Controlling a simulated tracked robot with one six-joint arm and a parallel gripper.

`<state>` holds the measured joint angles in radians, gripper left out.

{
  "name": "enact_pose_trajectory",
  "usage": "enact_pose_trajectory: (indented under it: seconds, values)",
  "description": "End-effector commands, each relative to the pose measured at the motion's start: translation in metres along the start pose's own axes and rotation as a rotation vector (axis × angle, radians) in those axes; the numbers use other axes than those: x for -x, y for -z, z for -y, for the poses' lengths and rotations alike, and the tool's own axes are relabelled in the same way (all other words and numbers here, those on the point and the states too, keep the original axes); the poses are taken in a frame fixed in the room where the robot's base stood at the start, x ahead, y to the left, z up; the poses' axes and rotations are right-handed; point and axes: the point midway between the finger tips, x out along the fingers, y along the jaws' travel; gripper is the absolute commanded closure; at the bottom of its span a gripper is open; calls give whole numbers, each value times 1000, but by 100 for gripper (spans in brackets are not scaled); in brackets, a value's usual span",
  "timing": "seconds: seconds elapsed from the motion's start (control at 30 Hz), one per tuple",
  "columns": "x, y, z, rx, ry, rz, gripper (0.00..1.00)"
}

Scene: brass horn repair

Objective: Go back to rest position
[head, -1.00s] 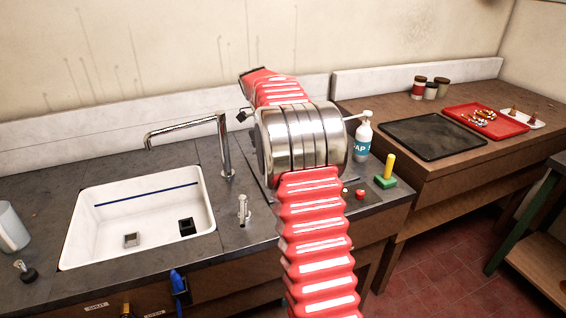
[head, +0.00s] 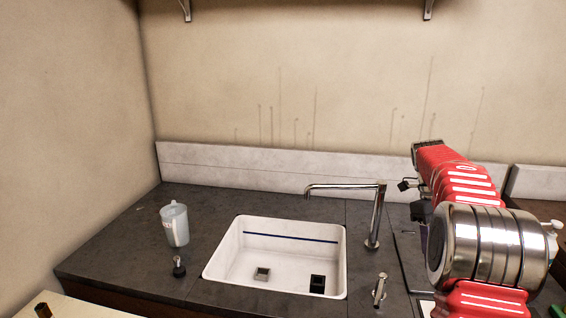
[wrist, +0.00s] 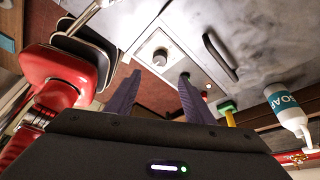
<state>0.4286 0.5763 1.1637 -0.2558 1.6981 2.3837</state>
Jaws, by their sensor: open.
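My gripper shows in the wrist view (wrist: 159,76), its two dark purple fingers spread apart with nothing held between them. In the head view my red and silver arm is at the right edge, and the gripper is mostly hidden behind it, above the counter to the right of the sink.
The dark counter (head: 130,232) holds a white sink (head: 222,262), a tall faucet (head: 375,215), a small spout (head: 379,290), a clear jug (head: 174,226) and a small dark-based item (head: 179,267). The wrist view shows a soap bottle (wrist: 288,108) and a green block (wrist: 227,107).

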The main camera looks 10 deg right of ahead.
Motion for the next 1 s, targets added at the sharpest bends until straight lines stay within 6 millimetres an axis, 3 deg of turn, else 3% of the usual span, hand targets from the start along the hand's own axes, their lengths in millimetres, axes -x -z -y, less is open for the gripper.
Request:
enact_pose_trajectory:
  seconds: [0.23, 0.57, 0.77, 1.0]
  values:
    - [-4, -12, 7, 270, 32, 36, 52]
    - [-40, -27, -5, 761, 54, 74, 52]
    - [-45, -26, -27, 1061, 104, 105, 52]
    - [-42, -21, -67, 1426, 204, 133, 52]
